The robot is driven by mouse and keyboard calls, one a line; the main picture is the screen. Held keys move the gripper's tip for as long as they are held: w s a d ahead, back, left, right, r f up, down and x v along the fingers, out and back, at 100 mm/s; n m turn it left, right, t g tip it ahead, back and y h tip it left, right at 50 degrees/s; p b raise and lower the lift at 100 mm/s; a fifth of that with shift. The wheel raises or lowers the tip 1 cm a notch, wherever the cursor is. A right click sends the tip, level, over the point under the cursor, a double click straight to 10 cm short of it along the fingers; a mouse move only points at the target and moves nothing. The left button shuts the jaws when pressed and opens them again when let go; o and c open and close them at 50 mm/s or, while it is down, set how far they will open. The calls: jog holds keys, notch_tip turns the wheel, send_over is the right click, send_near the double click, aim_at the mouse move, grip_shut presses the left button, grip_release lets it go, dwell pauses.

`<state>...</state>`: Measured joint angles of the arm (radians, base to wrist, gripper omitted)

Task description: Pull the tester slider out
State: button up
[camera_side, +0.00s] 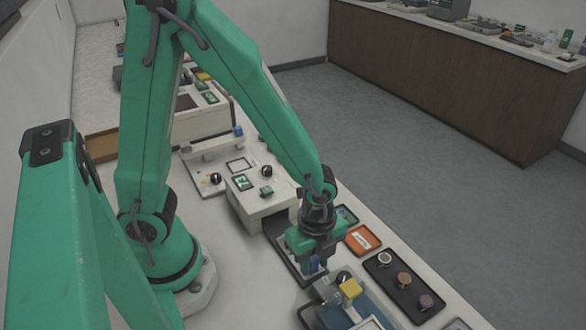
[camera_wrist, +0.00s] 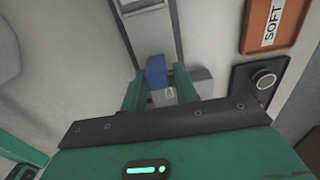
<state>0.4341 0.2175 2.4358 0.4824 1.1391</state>
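The tester (camera_side: 262,203) is a white box with a small screen and a dark knob on top. Its slider (camera_side: 284,243), a dark-edged tray with a pale middle, extends from the box toward my gripper; it also shows in the wrist view (camera_wrist: 147,30). A blue handle (camera_wrist: 157,72) stands at the slider's near end, beside a grey block with a lock mark (camera_wrist: 178,92). My gripper (camera_side: 312,262) is down at the handle, with one green finger on each side of it in the wrist view (camera_wrist: 160,88). Whether the fingers press on it cannot be told.
An orange tray labelled SOFT (camera_wrist: 270,22) lies close on the right. A black tray with several round samples (camera_side: 404,283) is farther right. A machine with a yellow block (camera_side: 350,289) stands close in front of my gripper.

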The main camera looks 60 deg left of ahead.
jog(key=shift+o, duration=0.9)
jog(key=shift+a, duration=0.1)
jog(key=shift+r, duration=0.15)
jog(key=shift+r, duration=3.75)
jog(key=shift+a+r+n, duration=0.25)
jog(key=shift+r+n, duration=0.15)
jog(key=shift+r, duration=0.05)
jog(key=s+a+r+n+t, duration=0.3)
jog(key=a+r+n+t, duration=0.2)
jog(key=a+r+n, duration=0.6)
jog(key=shift+s+a+r+n+t, duration=0.3)
jog(key=shift+r+n, duration=0.9)
jog(key=shift+n, duration=1.9)
